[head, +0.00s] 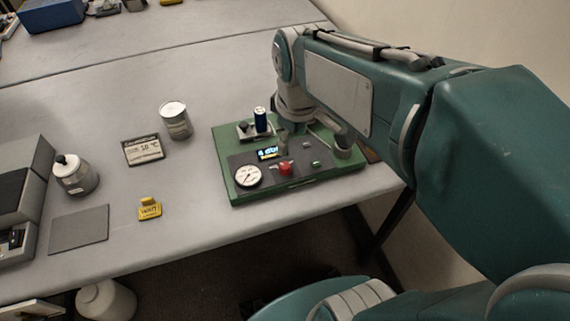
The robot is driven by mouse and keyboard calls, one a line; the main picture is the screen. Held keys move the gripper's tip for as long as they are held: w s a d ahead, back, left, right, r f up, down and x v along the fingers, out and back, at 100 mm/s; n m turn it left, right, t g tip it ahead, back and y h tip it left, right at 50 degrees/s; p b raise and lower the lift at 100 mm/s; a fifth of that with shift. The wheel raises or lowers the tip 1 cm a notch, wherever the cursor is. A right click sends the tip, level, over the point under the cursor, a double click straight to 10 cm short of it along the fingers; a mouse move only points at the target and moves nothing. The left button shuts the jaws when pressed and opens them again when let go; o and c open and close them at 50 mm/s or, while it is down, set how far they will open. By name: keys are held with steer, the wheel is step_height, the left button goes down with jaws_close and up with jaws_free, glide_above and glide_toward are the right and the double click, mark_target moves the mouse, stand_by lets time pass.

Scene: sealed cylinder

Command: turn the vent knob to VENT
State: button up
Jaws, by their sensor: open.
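A green board (240,196) with a dark panel lies near the table's right front edge. A red knob (285,169) sits on the panel, between a round white gauge (248,176) and a small green button (315,164). Its labels and pointer direction are too small to read. A small lit blue display (268,153) is behind the knob.
A white-topped can (175,120), a dark sign (143,149), a yellow tag (149,209), a lidded jar (75,174) and a grey mat (79,230) are to the left. A grey box (24,180) is at the far left. A wall closes off the right.

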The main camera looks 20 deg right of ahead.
mark_target(285, 165)
steer(key=w+f+n, duration=0.1)
steer(key=f, duration=0.3)
steer(key=w+f+n+g, duration=0.1)
steer(key=w+f, duration=0.1)
steer(key=f, duration=0.3)
steer(key=w+f+n+g, duration=0.1)
steer(key=f+n, duration=0.1)
steer(key=f, duration=0.2)
steer(key=shift+w+f, duration=0.25)
steer(key=shift+f, duration=0.15)
jaws_close()
